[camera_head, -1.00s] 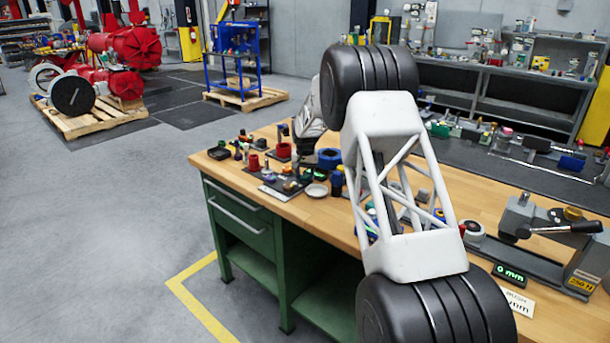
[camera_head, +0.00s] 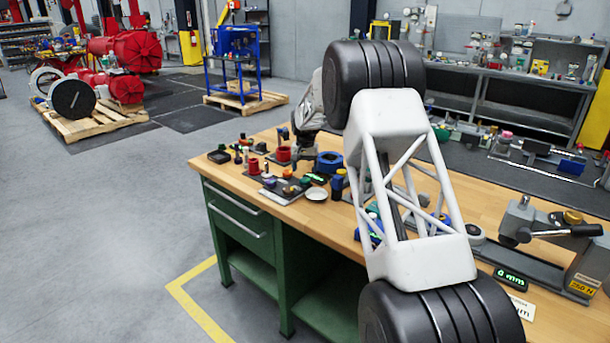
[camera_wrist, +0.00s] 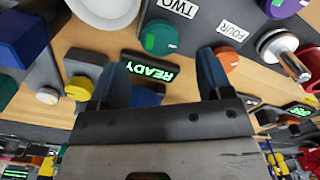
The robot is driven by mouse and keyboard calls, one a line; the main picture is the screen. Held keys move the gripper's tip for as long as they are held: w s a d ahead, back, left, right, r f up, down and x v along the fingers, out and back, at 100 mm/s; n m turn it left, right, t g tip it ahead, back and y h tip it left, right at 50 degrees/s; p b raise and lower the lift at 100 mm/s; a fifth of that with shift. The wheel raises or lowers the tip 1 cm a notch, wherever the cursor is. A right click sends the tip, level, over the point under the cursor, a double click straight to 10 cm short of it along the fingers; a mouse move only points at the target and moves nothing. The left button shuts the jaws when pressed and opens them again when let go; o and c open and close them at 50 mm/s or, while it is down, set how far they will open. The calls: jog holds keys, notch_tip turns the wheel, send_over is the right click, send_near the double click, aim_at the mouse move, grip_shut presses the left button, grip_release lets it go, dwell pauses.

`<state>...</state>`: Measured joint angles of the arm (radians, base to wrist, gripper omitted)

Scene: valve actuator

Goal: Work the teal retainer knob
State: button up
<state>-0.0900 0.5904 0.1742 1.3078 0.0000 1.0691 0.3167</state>
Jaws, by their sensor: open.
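In the wrist view a teal-green round knob (camera_wrist: 160,37) sits on a dark panel beside a label reading TWO. The first knob lies beyond the gap between the fingertips, and nothing is held. An orange knob (camera_wrist: 228,60) is close by the right finger.
A lit READY display (camera_wrist: 150,71) lies between the fingers. A white dish (camera_wrist: 106,8), a blue block (camera_wrist: 22,38) and a yellow knob (camera_wrist: 78,88) are at left. A red-handled part (camera_wrist: 308,62) is at right. The wooden bench (camera_head: 325,222) has clear room near its front edge.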

aim_at(305, 179)
jog(key=shift+r, duration=1.55)
jog(key=shift+s+d+r, duration=0.1)
jog(key=shift+s+r, duration=0.3)
jog(key=shift+r, duration=0.05)
jog(key=s+d+r, duration=0.2)
jog(key=s+r, duration=0.4)
jog(key=s, duration=0.6)
jog(key=s+d+r+n+t, duration=0.1)
jog(key=s+d+r, duration=0.1)
jog(key=s+r, duration=0.65)
jog(key=s+d+r, duration=0.2)
jog(key=s+r, duration=0.2)
jog(key=s, duration=1.1)
jog(key=s+d+f, duration=0.1)
jog(key=s+f, duration=0.2)
jog(key=s, duration=1.5)
jog(key=s+d+f+n+t, duration=0.1)
jog(key=s+d+f, duration=0.1)
jog(key=s, duration=1.6)
jog(key=shift+s+d+f+t, duration=0.2)
jog(key=shift+s+f+t, duration=0.1)
jog(key=shift+f, duration=0.5)
